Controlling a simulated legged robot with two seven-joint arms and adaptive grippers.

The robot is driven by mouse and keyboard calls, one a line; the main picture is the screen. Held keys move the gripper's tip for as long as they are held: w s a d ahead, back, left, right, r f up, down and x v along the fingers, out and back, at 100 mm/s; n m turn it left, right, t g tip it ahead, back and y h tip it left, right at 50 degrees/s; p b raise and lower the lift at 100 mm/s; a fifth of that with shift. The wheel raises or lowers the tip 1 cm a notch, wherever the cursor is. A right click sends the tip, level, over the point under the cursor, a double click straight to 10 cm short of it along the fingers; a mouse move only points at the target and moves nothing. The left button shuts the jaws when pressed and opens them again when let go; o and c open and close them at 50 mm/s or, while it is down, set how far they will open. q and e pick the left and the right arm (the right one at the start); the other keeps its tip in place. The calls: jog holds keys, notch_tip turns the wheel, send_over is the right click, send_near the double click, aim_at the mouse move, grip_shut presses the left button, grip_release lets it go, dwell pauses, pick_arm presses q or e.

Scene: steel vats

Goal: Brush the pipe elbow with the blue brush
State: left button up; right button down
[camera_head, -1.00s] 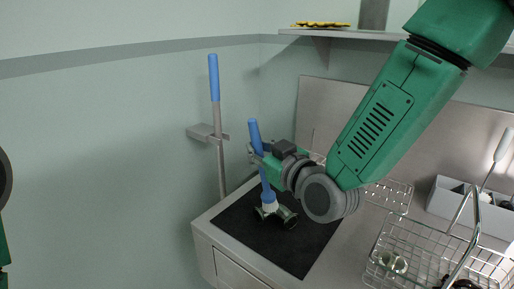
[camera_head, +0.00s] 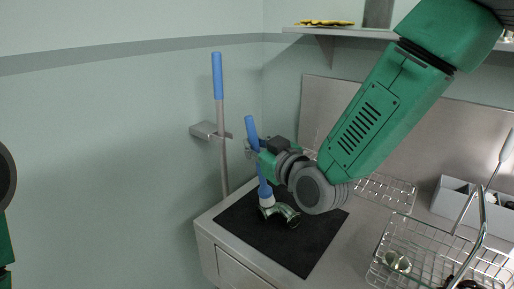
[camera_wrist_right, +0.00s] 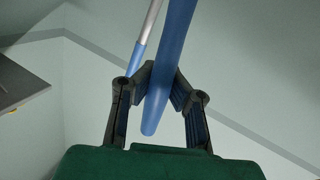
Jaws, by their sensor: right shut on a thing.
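The blue brush (camera_head: 252,128) stands nearly upright with a slight tilt, its white bristle head (camera_head: 267,200) down at the pipe elbow. The metal pipe elbow (camera_head: 289,216) lies on the black mat (camera_head: 318,241); the brush head appears to touch it. My right gripper (camera_head: 253,148) is shut on the brush handle, above the elbow. In the right wrist view, the fingers (camera_wrist_right: 158,92) close around the blue handle (camera_wrist_right: 172,55). My left arm shows only as a sliver at the left edge; its gripper is out of view.
A wall holder (camera_head: 205,130) carries a long blue-handled tool (camera_head: 218,78) left of the mat. A wire basket (camera_head: 415,250) with metal fittings (camera_head: 397,262) stands at the right. A grey bin (camera_head: 452,197) is behind it. A shelf (camera_head: 350,33) runs above.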

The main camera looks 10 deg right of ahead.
aim_at(253, 124)
jog(key=shift+v, duration=1.3)
jog(key=shift+x, duration=1.35)
jog(key=shift+v, duration=1.35)
jog(key=shift+x, duration=1.4)
notch_tip(253, 124, up, 7)
jog(key=p, duration=0.5)
